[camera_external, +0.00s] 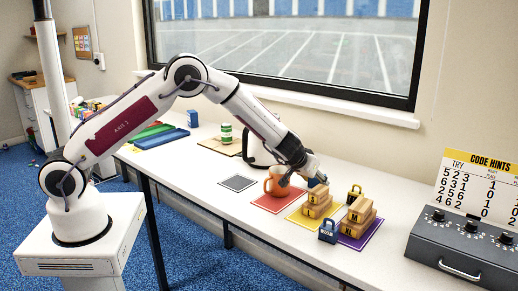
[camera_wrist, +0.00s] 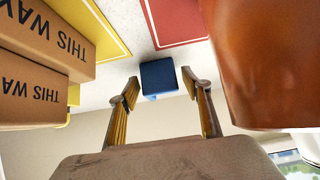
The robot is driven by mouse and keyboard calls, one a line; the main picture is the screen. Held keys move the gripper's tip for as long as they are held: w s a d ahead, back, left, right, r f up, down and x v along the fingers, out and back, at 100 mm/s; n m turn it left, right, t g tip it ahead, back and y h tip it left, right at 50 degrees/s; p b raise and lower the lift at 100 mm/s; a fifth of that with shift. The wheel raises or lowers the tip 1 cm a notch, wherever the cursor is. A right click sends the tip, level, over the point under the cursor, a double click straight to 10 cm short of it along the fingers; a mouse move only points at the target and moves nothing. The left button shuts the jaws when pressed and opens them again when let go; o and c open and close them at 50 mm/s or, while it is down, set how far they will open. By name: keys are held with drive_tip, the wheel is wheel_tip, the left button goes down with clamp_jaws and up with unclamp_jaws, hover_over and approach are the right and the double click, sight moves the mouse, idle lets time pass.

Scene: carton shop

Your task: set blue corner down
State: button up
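The blue block (camera_wrist: 159,76), which I take for the blue corner, shows in the wrist view just beyond and between my fingertips. A gap shows on each side of it. A small blue patch of it (camera_external: 313,182) shows in the external view, at my gripper (camera_external: 308,174) and behind the cartons. My gripper (camera_wrist: 161,88) has its two fingers spread and is empty. I cannot tell whether the block rests on the table or how far it is from the fingertips.
Stacked cartons (camera_wrist: 40,75) stand close on one side, on a yellow mat (camera_external: 296,219). An orange mug (camera_wrist: 262,60) stands on the other, on a red mat (camera_external: 268,202). More cartons (camera_external: 357,222) and a blue padlock (camera_external: 328,234) are nearby. The front left table is clear.

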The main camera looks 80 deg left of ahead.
drive_tip(key=shift+r, duration=0.1)
idle(0.3)
drive_tip(key=shift+r, duration=0.15)
drive_tip(key=v, duration=1.2)
idle(0.3)
idle(0.7)
